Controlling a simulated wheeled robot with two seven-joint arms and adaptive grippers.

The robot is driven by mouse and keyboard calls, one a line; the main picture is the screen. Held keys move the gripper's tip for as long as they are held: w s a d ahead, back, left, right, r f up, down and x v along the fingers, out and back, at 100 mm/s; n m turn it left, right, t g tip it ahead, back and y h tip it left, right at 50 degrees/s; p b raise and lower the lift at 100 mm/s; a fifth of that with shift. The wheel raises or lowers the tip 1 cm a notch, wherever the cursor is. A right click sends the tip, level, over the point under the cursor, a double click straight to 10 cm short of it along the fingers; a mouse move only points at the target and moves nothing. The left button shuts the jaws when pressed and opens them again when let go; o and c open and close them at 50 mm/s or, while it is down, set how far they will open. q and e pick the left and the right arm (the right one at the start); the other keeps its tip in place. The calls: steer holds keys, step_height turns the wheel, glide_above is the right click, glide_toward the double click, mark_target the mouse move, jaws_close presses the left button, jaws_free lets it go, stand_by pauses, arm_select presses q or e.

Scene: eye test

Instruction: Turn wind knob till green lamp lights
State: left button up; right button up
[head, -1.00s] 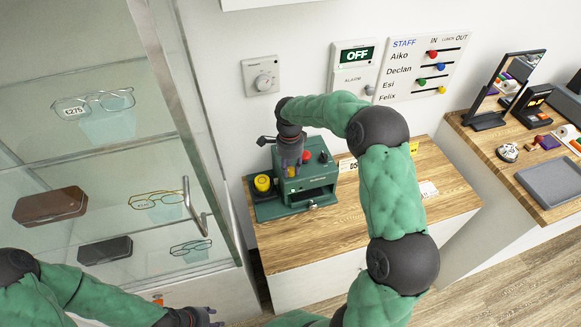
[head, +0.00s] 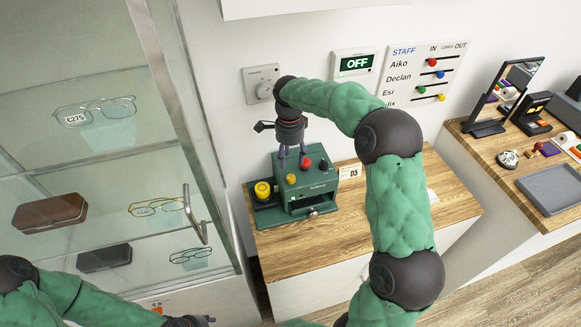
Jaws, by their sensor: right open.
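A green machine (head: 318,188) stands on the wooden counter top. Its upper face carries a yellow knob (head: 291,179), a red knob (head: 306,164) and a dark knob (head: 323,165). I cannot tell which is the wind knob, and no lit green lamp can be made out. My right gripper (head: 293,157) points down above the machine's back left part, open, with nothing seen between its fingers. Its fingertips are close to the knobs in the picture; contact cannot be judged. My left gripper (head: 197,320) shows only partly at the bottom edge, far from the machine.
A yellow round piece (head: 263,189) sits at the machine's left end. A glass cabinet (head: 187,120) stands close on the left.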

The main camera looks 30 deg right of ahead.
step_height(320, 180, up, 4)
steer(key=shift+f, duration=0.25)
stand_by(0.5)
